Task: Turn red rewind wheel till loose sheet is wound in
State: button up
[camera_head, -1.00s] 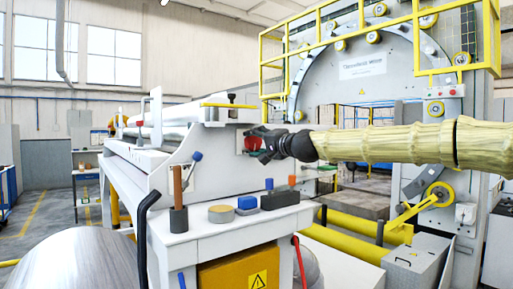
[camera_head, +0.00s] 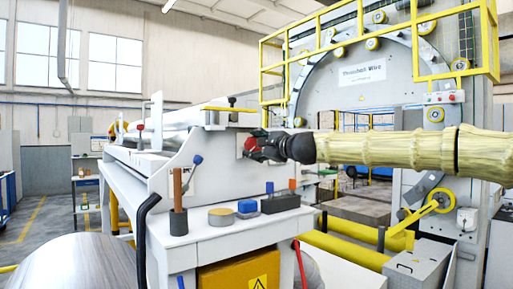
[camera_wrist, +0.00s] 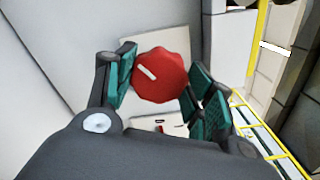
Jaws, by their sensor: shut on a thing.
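The red rewind wheel (camera_wrist: 158,76) is a scalloped knob with a white mark pointing to its upper left. It sits on a pale plate on the machine's side. My gripper (camera_wrist: 161,84) has its green-padded fingers on either side of the wheel and is shut on it. I cannot clearly make out the loose sheet in either view.
A white bench (camera_head: 222,238) below my gripper holds several small blocks, a round tin (camera_head: 221,216) and a cup (camera_head: 178,222) with a wooden handle. A blue-knobbed lever (camera_head: 196,160) stands left of the wheel. A yellow-railed ring machine (camera_head: 375,75) stands behind.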

jog(key=shift+d+r+m, duration=0.1)
jog(key=shift+d+m, duration=0.05)
jog(key=shift+m, duration=0.15)
dwell(0.4)
jog(key=o, duration=1.1)
jog(key=shift+w+d, duration=0.1)
jog(key=shift+c, duration=0.2)
jog(key=v, duration=1.2)
